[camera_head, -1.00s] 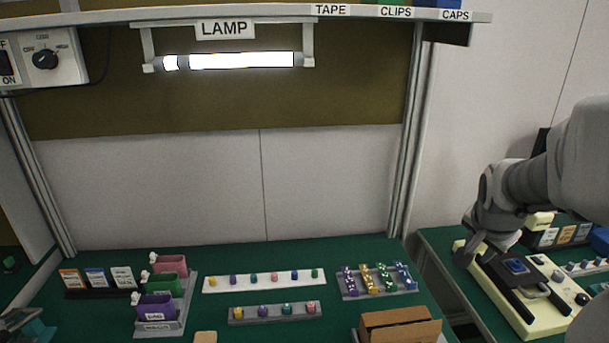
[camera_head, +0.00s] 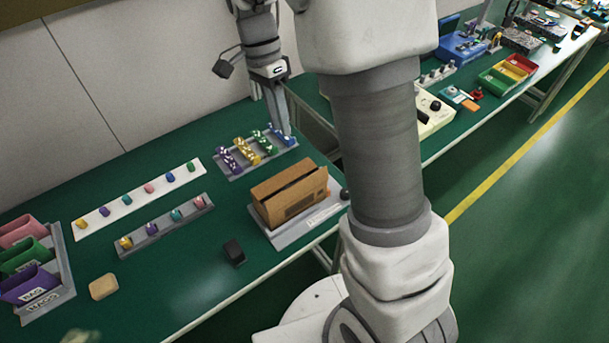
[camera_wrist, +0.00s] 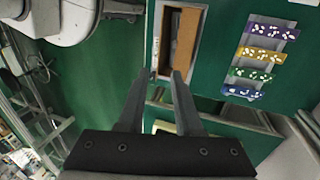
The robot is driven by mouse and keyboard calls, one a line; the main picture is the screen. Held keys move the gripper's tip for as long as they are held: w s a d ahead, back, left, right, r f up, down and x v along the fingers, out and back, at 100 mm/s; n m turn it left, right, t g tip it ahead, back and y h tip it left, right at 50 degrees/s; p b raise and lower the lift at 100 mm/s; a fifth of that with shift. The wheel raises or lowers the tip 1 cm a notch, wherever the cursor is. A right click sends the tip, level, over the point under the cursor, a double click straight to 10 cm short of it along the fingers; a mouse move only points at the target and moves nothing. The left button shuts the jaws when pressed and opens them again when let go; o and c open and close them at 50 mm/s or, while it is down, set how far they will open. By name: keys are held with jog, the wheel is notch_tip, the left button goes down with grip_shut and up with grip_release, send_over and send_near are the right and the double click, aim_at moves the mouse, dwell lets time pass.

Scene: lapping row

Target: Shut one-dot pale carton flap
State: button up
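A brown cardboard carton (camera_head: 291,196) stands on a pale tray (camera_head: 323,215) near the bench's front edge in the head view. I cannot make out a one-dot mark or a pale flap. In the wrist view the carton (camera_wrist: 187,38) is at top centre, beyond the fingertips, with its dark inside partly showing. My gripper (camera_wrist: 164,78) is open and empty there, apart from the carton. In the head view my gripper (camera_head: 283,125) points down by the dotted pieces, behind the carton; its fingertips are hard to make out.
A rack of dotted purple, yellow, green and blue pieces (camera_head: 221,174) sits behind the carton. A small black block (camera_head: 234,252) lies left of the carton. Strips of coloured pegs (camera_head: 136,199) and coloured bins (camera_head: 66,292) are farther left.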

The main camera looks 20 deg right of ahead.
aim_at(295, 185)
jog(key=b+x, duration=0.1)
jog(key=x, duration=1.6)
jog(key=shift+s+f+b, duration=0.15)
jog(key=shift+s+b, duration=0.05)
jog(key=shift+b, duration=0.2)
grip_shut()
dwell(0.6)
